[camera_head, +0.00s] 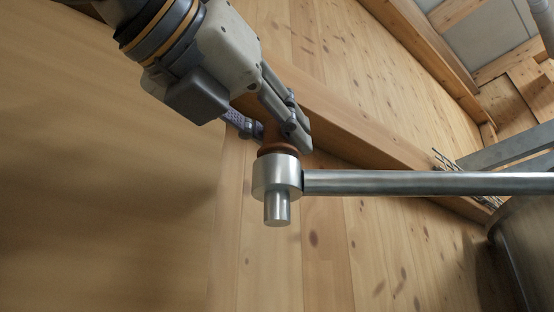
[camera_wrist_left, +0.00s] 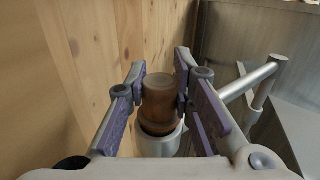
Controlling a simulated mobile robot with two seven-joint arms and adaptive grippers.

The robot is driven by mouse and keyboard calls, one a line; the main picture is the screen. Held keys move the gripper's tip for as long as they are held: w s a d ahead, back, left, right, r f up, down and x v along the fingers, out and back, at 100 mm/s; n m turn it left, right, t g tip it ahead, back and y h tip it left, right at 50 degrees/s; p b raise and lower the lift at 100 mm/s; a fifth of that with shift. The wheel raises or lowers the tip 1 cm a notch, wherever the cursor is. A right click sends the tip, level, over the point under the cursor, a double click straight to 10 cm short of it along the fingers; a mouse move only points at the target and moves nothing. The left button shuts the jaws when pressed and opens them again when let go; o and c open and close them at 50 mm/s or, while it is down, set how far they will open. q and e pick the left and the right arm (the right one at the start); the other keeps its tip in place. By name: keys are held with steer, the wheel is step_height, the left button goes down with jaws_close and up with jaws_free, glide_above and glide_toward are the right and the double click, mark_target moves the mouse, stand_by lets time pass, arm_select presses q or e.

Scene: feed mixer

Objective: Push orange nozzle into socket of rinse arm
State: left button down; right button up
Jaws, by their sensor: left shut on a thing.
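The orange-brown nozzle (camera_head: 279,148) is upright between the fingers of my left gripper (camera_head: 280,134), which is shut on it. Its lower collar meets the top of the metal socket (camera_head: 277,178) at the end of the rinse arm (camera_head: 420,183). The two look in line; how deep the nozzle sits inside is hidden. In the left wrist view, the nozzle (camera_wrist_left: 159,101) stands between the purple-padded fingers, with the pale socket (camera_wrist_left: 160,146) below it. A short metal stub (camera_head: 277,210) hangs under the socket. My right gripper is not in view.
A plank wall (camera_head: 345,250) and a wooden beam (camera_head: 370,140) lie behind the socket. The rinse arm's bar runs right towards a metal vessel (camera_head: 525,240) and grey bars (camera_head: 510,150). The space below the socket looks clear.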

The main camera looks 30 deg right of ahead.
arm_select(q)
steer(key=shift+f, duration=0.35)
steer(key=c, duration=1.3)
jaws_free()
steer(key=v, duration=1.2)
steer(key=shift+w, duration=0.1)
